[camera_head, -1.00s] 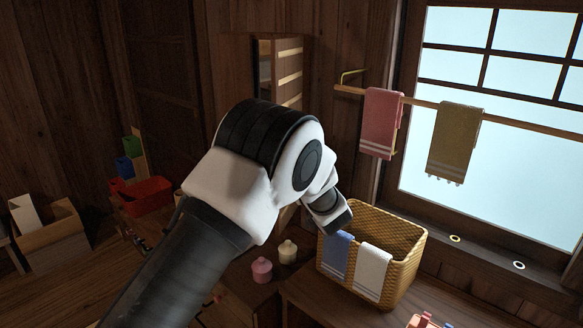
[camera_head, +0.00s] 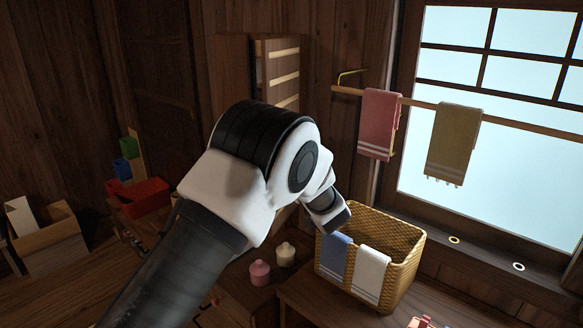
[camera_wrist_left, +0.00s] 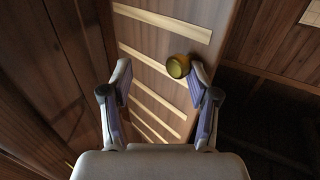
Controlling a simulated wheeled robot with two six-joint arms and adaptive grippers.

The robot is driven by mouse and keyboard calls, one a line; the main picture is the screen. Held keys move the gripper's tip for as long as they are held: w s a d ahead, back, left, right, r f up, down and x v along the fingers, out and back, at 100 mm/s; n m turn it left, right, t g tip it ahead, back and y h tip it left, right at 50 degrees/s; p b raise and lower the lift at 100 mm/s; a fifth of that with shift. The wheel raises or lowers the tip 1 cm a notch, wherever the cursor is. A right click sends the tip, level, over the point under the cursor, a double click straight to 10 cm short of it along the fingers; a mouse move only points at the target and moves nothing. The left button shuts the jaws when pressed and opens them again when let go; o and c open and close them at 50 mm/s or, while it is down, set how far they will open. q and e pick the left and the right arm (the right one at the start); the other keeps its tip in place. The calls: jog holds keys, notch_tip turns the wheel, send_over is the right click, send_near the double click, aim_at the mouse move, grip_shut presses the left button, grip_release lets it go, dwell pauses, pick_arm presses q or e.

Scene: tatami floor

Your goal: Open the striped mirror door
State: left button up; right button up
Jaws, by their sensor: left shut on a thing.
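The striped mirror door (camera_head: 284,75), brown with pale horizontal slats, is on the wall cabinet left of the window, partly hidden behind my left arm. It also fills the middle of the left wrist view (camera_wrist_left: 155,55). Its round brass knob (camera_wrist_left: 178,66) shows there near the door's right edge. My left gripper (camera_wrist_left: 160,67) has a finger on each side in front of the slats. The knob is against the right fingertip and the hold is on it; the exact contact is hard to see. The head view hides the left fingers behind the arm. My right gripper is out of view.
A wicker basket (camera_head: 405,268) with blue and white cloths stands on the counter right of my arm. Pink (camera_head: 259,272) and cream (camera_head: 286,254) jars stand below the arm. Towels hang from a rail (camera_head: 412,101) before the window. A red bin (camera_head: 146,197) is at left.

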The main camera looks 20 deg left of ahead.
pick_arm(q)
jog(key=shift+f, duration=0.15)
notch_tip(320, 180, up, 10)
dwell(0.5)
dwell(0.3)
